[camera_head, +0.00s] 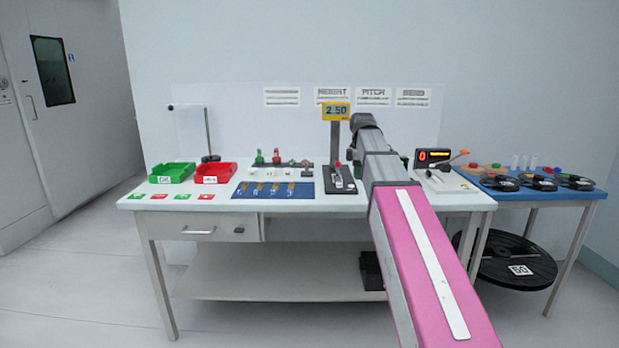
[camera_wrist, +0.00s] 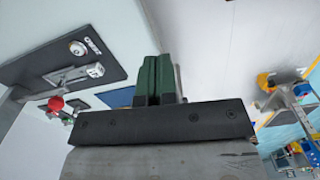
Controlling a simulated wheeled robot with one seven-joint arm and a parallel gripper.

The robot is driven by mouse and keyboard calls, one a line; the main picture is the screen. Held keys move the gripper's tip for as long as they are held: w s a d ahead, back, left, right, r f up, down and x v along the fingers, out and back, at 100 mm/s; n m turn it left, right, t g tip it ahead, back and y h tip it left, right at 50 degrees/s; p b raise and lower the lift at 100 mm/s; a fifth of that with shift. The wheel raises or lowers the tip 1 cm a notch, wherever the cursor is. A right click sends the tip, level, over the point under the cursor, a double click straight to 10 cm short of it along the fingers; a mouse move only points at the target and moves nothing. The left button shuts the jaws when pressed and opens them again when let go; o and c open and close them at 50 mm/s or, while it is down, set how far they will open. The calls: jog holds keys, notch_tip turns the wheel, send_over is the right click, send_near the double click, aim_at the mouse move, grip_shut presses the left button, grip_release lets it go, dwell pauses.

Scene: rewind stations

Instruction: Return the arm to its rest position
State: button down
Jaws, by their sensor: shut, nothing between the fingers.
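My arm, with a pink and white link, reaches forward over the right part of the white table (camera_head: 310,204) in the head view. Its far end is grey and bends near the wall. My gripper's fingers are hidden behind the arm there. In the wrist view my gripper (camera_wrist: 158,85) shows two dark green fingers side by side, shut, with nothing held between them. A black plate with a metal clamp and a red knob (camera_wrist: 56,103) lies to the left of the fingers. The same kind of fixture (camera_head: 338,180) stands left of my arm in the head view.
Green (camera_head: 172,173) and red (camera_head: 215,173) bins stand at the table's left. A blue mat (camera_head: 273,190) with small parts lies mid-table. A yellow "2.50" display (camera_head: 336,111) stands behind. A counter with a red digit (camera_head: 432,157) and a blue table (camera_head: 550,192) with reels are right of my arm.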

jog(key=s+f+m, duration=0.5)
jog(key=s+f, duration=0.2)
jog(key=f, duration=0.5)
jog(key=s+d+f+m, duration=0.1)
jog(key=s+f+m, duration=0.5)
jog(key=f, duration=0.7)
jog(key=s+f+m, duration=0.5)
jog(key=s+f, duration=0.3)
jog(key=f, duration=0.5)
jog(key=shift+s+d+f+m, duration=0.2)
jog(key=shift+s+d+m, duration=0.05)
jog(key=shift+d+m, duration=0.1)
